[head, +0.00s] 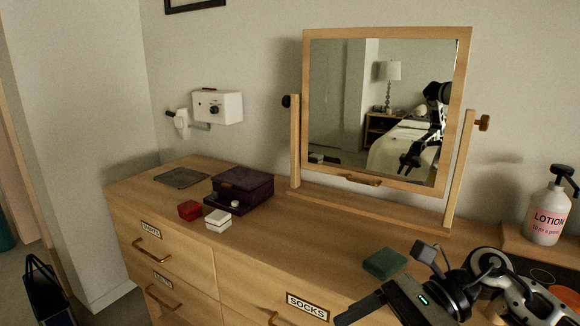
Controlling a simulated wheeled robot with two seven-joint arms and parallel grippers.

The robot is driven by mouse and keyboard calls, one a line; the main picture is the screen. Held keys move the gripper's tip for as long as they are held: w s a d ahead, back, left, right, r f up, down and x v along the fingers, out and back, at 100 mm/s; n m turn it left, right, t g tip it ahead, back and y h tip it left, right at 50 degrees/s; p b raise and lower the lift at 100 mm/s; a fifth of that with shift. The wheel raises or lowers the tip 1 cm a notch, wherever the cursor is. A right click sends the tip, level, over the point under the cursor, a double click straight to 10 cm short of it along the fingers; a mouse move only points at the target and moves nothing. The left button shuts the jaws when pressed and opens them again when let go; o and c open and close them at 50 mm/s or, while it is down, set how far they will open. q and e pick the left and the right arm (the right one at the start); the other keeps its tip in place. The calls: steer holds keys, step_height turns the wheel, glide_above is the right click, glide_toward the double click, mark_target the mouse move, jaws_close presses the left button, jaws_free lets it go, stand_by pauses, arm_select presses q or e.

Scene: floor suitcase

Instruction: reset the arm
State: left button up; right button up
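My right gripper (366,308) is in the lower right of the head view, at the end of my black and silver arm that comes in from the right. It is in front of the dresser's top right part, close to a small dark green box (385,263). Its fingertips are seen at a steep angle, so I cannot tell whether they are apart. I see nothing held in it. My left gripper is not in view directly. A black arm shows as a reflection in the mirror (383,33).
The wooden dresser (270,262) carries a dark purple box (242,187), a red box (189,210), a white box (218,220) and a flat dark item (182,178). A lotion bottle (549,215) stands at right. A white wall device (217,106) and black bag (46,292) are at left.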

steer(key=a+r+m+t+y, duration=0.2)
steer(key=a+m+t+y, duration=0.25)
steer(key=m+y, duration=0.35)
steer(key=w+d+f+n+t+h, duration=0.15)
steer(key=f+n+t+h, duration=0.35)
steer(key=n, duration=0.7)
steer(key=d+f+n+t+h, duration=0.3)
steer(key=f+n+t+h, duration=0.15)
steer(key=n, duration=0.75)
steer(key=w+d+f+n+t+h, duration=0.15)
steer(key=f+n+t+h, duration=0.35)
steer(key=n, duration=0.7)
steer(key=s+d+f+m+g+h, duration=0.2)
steer(key=s+f+m+g, duration=0.3)
steer(key=s+f+m, duration=0.4)
step_height(320, 180, down, 3)
steer(key=shift+s+d+r+m+h, duration=0.1)
steer(key=shift+s+d+m+h, duration=0.25)
steer(key=shift+s+h, duration=0.6)
steer(key=shift+s+a, duration=0.1)
